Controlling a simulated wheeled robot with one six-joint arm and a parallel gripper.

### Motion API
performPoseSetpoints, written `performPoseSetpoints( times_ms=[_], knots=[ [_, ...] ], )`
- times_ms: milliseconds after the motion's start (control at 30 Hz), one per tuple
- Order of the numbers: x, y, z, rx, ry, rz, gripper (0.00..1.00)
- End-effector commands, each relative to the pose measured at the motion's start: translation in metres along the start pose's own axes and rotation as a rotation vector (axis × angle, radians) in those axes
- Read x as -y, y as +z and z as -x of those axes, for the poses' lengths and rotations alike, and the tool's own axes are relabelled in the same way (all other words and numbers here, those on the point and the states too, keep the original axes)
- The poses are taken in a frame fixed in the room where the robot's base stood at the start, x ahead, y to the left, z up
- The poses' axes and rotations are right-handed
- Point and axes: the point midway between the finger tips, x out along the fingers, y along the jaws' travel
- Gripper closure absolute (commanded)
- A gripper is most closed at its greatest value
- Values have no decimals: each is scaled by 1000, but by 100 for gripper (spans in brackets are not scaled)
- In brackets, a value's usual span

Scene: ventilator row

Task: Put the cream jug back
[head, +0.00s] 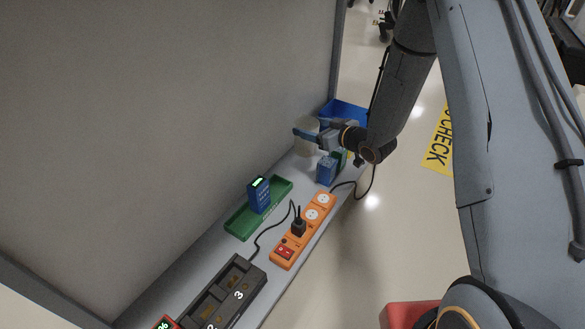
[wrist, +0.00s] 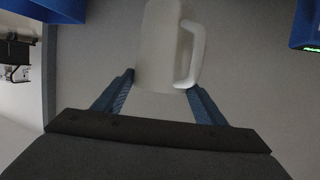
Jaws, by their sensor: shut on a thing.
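The cream jug (wrist: 160,45) is a pale jug with a handle on its right side in the wrist view. My gripper (wrist: 160,85) is shut on it, with one blue finger on each side of its lower part in that view. In the head view the jug (head: 306,137) is at the far end of the shelf, close to the grey wall panel, partly behind my gripper (head: 308,131). I cannot tell whether the jug touches the shelf.
A blue bin (head: 345,111) stands behind the jug. Blue box-like items (head: 326,170) stand just in front. Nearer are a green tray (head: 240,222) with a blue meter (head: 259,194), an orange power strip (head: 290,243) with a plugged cable, and a dark numbered holder (head: 240,275).

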Motion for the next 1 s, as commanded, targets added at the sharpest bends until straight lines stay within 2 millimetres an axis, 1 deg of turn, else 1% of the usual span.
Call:
performPoseSetpoints(
  times_ms=[33,133,267,367,467,600,700,867,1000],
  knots=[
    [4,-4,-15,-3,5,0,76],
    [9,-11,-35,-2,20,-5,76],
    [13,-16,-50,0,35,-10,76],
    [13,-12,-55,1,39,-12,76],
    [13,0,-59,2,40,-13,76],
    [13,21,-66,2,40,-13,76],
    [13,30,-69,1,40,-12,76],
    [13,40,-72,1,40,-12,76],
    [13,60,-78,3,39,-13,76]
  ],
)
